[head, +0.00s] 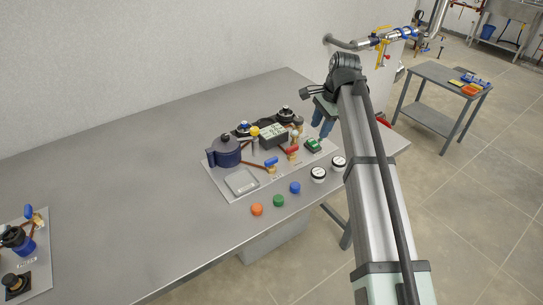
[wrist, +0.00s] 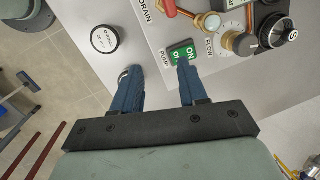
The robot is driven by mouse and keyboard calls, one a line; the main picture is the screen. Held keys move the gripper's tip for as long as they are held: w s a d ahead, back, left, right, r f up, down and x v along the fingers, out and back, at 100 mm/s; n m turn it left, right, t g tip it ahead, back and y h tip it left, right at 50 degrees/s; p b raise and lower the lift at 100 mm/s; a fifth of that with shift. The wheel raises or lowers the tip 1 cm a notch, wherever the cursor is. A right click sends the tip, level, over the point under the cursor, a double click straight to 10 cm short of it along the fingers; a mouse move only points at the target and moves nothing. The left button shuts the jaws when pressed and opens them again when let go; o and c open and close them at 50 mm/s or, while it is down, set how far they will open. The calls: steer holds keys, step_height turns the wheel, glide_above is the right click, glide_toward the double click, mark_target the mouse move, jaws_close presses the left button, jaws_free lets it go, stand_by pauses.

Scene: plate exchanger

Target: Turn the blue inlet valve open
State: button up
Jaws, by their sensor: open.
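A small blue-handled valve (head: 271,163) sits on a copper pipe at the front middle of the light board (head: 222,183) in the head view. A red-handled valve (head: 292,151) is just right of it. The blue handle does not show in the wrist view. My gripper (head: 324,122) is at the right end of the board, well right of the blue valve and partly hidden behind my arm. In the wrist view my gripper (wrist: 156,70) is open and empty. Its right fingertip overlaps the green pump switch (wrist: 182,51) in the picture; contact cannot be told.
A dark blue pot (head: 227,151) stands left of the valve, and a grey box with a display (head: 272,135) behind it. Orange (head: 257,210), green (head: 278,201) and blue (head: 295,188) caps lie in front. Another board (head: 40,272) is at far left; the table between is clear.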

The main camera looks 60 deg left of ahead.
step_height(320, 180, up, 6)
steer(key=n+t+h, duration=0.1)
steer(key=n+h, duration=0.1)
glide_above(271, 159)
step_height(271, 159, down, 14)
steer(key=shift+f, duration=0.1)
jaws_close()
stand_by(0.4)
